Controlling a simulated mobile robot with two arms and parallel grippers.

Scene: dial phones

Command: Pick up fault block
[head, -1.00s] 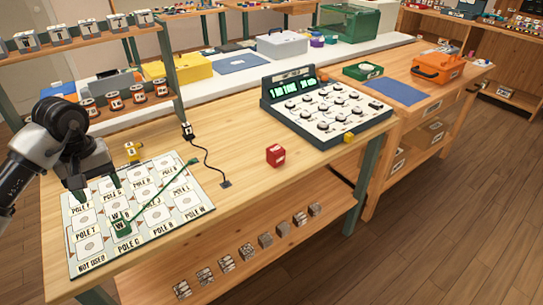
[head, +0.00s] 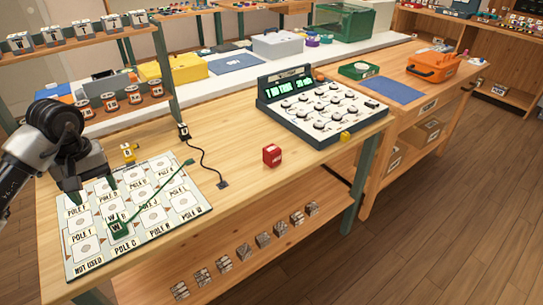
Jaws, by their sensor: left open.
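A red block (head: 272,155) with a small white label stands alone on the wooden bench; I cannot read the label, so I cannot confirm that it is the fault block. A green block marked W (head: 118,229) sits on the white pole board (head: 88,268), with a green lead running from it toward the board's upper right. My left gripper (head: 95,190) is open, fingers pointing down over the board's left part, above and left of the green block and far left of the red block. Nothing shows between its fingers. My right gripper is not in view.
A dial console (head: 325,110) with lit green displays stands behind and right of the red block, a small yellow block (head: 345,137) at its front. A black cable (head: 205,158) lies between board and red block. A shelf rack (head: 165,60) rises behind the arm. Bench around the red block is clear.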

